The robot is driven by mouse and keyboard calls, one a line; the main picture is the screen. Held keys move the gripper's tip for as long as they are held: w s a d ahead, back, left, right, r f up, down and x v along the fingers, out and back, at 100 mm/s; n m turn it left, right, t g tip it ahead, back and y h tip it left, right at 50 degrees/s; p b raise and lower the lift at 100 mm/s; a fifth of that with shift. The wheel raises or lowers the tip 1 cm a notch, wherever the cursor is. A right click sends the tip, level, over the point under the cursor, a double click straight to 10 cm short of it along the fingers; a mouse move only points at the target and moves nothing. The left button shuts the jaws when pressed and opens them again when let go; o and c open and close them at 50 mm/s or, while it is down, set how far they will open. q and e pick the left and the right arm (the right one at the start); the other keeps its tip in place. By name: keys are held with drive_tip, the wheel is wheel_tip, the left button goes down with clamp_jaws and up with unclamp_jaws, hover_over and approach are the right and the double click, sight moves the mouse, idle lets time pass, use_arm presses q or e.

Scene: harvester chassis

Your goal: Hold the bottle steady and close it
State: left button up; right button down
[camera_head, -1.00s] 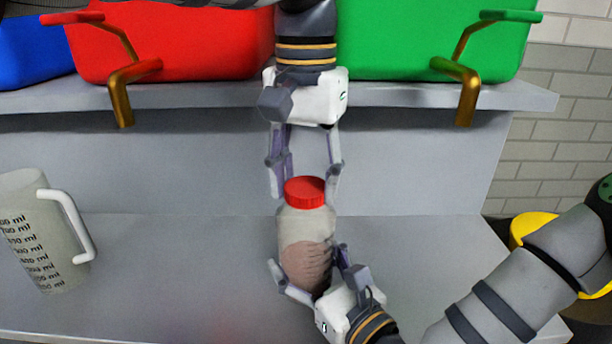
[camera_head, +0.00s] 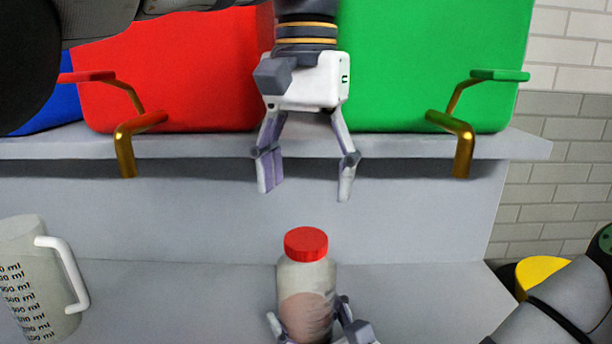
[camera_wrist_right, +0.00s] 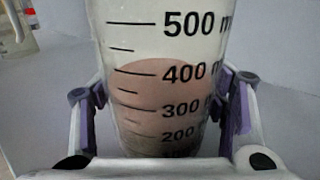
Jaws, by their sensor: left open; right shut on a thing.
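The clear bottle (camera_head: 305,272) stands upright with brownish-pink contents and a red cap (camera_head: 306,243) on its top. My right gripper (camera_head: 310,336) is shut around the bottle's lower part, partly cut off by the picture's bottom edge. In the right wrist view, the bottle's marked wall (camera_wrist_right: 165,45) fills the space between both fingers (camera_wrist_right: 168,110); its cap is out of that view. My left gripper (camera_head: 305,184) points down, open and empty, above and apart from the cap.
A measuring jug (camera_head: 35,285) with a white handle stands at the left on the grey worktop (camera_head: 190,300). Behind are a raised shelf edge (camera_head: 210,145), a red bin (camera_head: 180,70), a green bin (camera_head: 430,60) and gold-coloured brackets (camera_head: 462,150). The worktop between jug and bottle is clear.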

drive_tip(key=shift+c, duration=1.1)
unclamp_jaws()
drive_tip(key=shift+s, duration=0.1)
drive_tip(key=v, duration=1.2)
